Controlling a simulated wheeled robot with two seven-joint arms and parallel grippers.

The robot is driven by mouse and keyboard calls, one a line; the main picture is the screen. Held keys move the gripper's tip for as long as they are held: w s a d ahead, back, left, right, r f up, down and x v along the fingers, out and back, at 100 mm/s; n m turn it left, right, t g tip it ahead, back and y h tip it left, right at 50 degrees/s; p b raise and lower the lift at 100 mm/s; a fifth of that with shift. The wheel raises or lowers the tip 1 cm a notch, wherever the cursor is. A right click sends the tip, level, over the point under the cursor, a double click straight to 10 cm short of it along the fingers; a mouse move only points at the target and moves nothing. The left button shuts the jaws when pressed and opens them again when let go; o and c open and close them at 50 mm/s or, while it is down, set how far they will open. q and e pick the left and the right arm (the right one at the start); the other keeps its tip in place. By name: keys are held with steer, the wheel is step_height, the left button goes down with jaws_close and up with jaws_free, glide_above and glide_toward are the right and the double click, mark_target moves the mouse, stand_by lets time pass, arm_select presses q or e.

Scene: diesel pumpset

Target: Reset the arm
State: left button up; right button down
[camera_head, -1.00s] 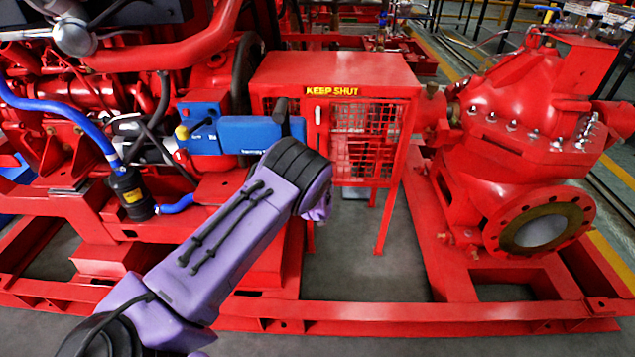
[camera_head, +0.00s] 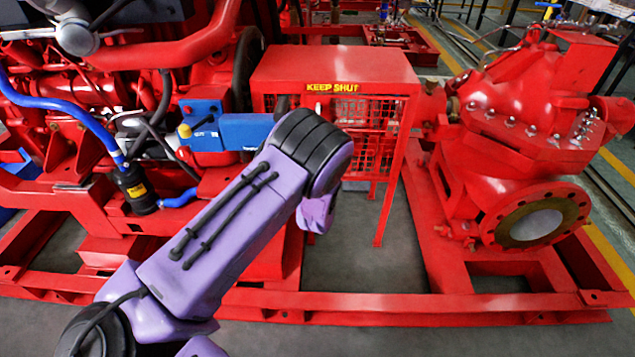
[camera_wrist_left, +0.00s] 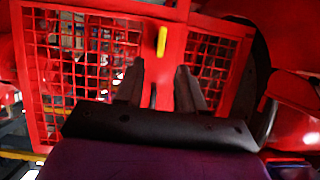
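My left arm, purple with black joints, reaches in from the lower left in the head view, in front of a red mesh guard (camera_head: 335,68) marked "KEEP SHUT". Its gripper is mostly or wholly hidden behind the arm there. In the left wrist view, the two dark fingers of my left gripper (camera_wrist_left: 160,72) stand apart with nothing seen between them. They point at the guard's red mesh front (camera_wrist_left: 85,55), near a yellow handle-like strip (camera_wrist_left: 162,41) on the middle post. I cannot tell whether they touch it. My right gripper is not in view.
A red engine with a blue hose (camera_head: 62,108) and a blue box (camera_head: 243,132) stands left of the guard. A red pump (camera_head: 520,95) with a round flange (camera_head: 537,222) stands right. A red base frame (camera_head: 400,308) runs along the front. Grey floor (camera_head: 350,260) shows inside the frame.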

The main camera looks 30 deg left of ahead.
arm_select(q)
steer(key=shift+v, duration=0.8)
steer(key=s+d+f+g+h, duration=0.1)
steer(key=s+d+f+g, duration=0.3)
steer(key=s, duration=0.9)
steer(key=s+d+f+g+h, duration=0.15)
steer(key=s+f, duration=0.45)
steer(key=s, duration=0.8)
steer(key=s+d+f+g+h, duration=0.25)
steer(key=s+f, duration=0.25)
steer(key=s, duration=0.8)
step_height(320, 180, up, 20)
steer(key=y+p, duration=0.1)
steer(key=p, duration=1.9)
steer(key=shift+w+a+n, duration=0.3)
steer(key=shift+w+a, duration=0.15)
steer(key=shift+w, duration=0.05)
